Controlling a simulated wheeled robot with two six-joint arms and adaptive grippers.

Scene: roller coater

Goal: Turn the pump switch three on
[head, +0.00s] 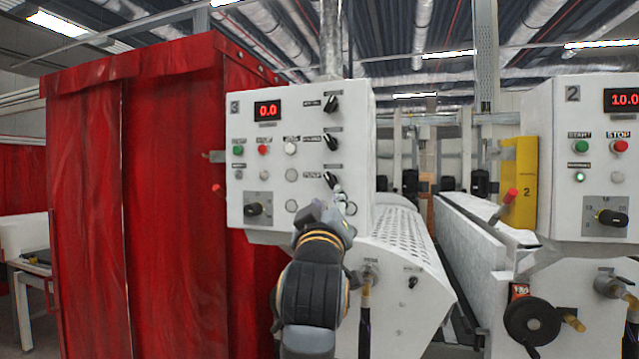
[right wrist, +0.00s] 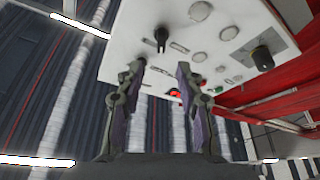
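Panel three (head: 262,190) is a white control box marked 3, with a red 0.0 display. Three black switches stand in a column on its right side. The lowest, beside a label that seems to read pump (head: 331,180), sits tilted just above my right gripper (head: 340,201). In the right wrist view this same switch appears to be the black knob (right wrist: 162,38) beyond the fingertips. My right gripper (right wrist: 161,72) is open and empty, facing the panel. Its left finger overlaps another black knob (right wrist: 134,68); contact cannot be told. My left gripper is not in view.
A red curtain (head: 170,190) hangs left of the panel. A perforated white cover (head: 405,245) and a hose fitting (head: 369,273) lie below it. Panel two (head: 565,190) stands at right with a handwheel (head: 532,321) below. More buttons and a dark selector (head: 253,210) share panel three.

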